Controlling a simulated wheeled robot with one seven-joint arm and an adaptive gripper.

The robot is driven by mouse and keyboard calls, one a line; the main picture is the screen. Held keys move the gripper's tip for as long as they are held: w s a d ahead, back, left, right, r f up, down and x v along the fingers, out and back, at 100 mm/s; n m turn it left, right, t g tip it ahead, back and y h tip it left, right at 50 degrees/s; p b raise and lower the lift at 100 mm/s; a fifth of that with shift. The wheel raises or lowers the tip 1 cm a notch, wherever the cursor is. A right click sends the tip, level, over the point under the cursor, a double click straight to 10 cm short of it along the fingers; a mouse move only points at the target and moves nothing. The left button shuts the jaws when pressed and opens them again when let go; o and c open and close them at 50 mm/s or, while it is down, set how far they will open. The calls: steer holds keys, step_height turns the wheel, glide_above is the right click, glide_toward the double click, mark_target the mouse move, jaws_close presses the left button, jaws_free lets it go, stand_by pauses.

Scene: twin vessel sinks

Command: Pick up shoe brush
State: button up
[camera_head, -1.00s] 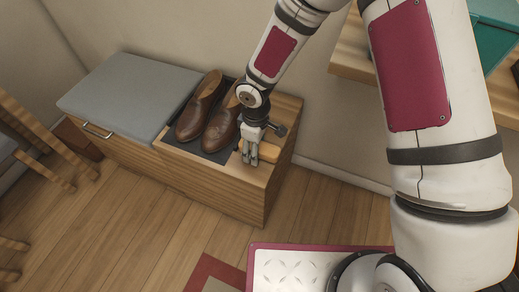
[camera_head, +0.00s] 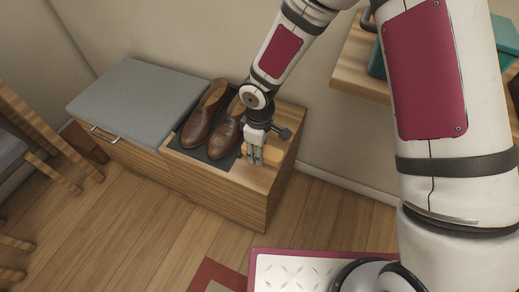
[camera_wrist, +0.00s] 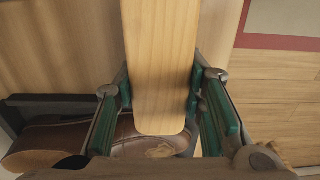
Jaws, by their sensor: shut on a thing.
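The shoe brush (camera_head: 274,155) shows in the head view as a light wooden piece at the right end of the low wooden bench. In the wrist view the brush (camera_wrist: 160,65) is a long, pale wooden back between two green-padded fingers. My gripper (camera_head: 257,157) is shut on the brush, with a finger on each side of it; it also fills the lower part of the wrist view (camera_wrist: 160,98). The brush's underside is hidden, and I cannot tell whether it still touches the bench top.
A pair of brown leather shoes (camera_head: 213,123) stands on a dark mat just left of my gripper. A grey cushion (camera_head: 138,98) covers the bench's left part. A wooden shelf (camera_head: 356,65) with teal boxes is at upper right. A wooden chair (camera_head: 40,140) stands at far left.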

steer(key=s+r, duration=0.1)
steer(key=s, duration=1.4)
steer(key=shift+a, duration=0.4)
steer(key=shift+r, duration=0.1)
